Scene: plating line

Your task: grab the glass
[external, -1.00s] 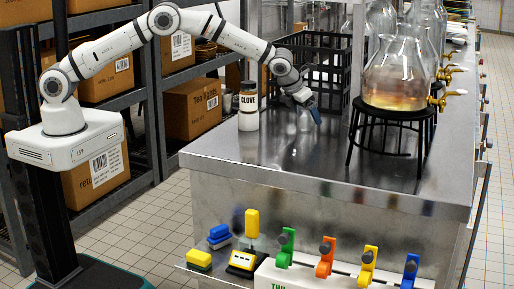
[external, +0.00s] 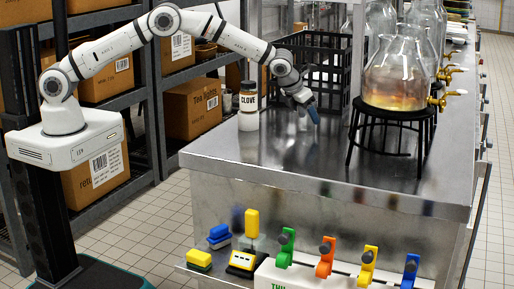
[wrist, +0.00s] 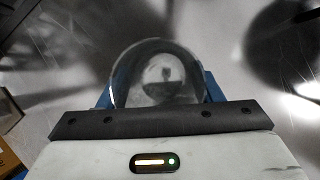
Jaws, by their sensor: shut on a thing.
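A clear, round glass (wrist: 155,75) shows in the wrist view, between the two blue fingers of my gripper (wrist: 155,92). The fingers press on it from both sides. Its lower part is hidden behind the dark edge of my gripper. In the external view my gripper (external: 313,112) is low over the steel counter, to the right of the clove jar. The glass itself is too clear and small to make out there, and I cannot tell whether it touches the counter.
A white clove jar (external: 249,108) stands left of my gripper on the steel counter (external: 300,165). A black crate (external: 322,50) is behind. A large flask (external: 395,75) sits on a black stand (external: 392,118) at right.

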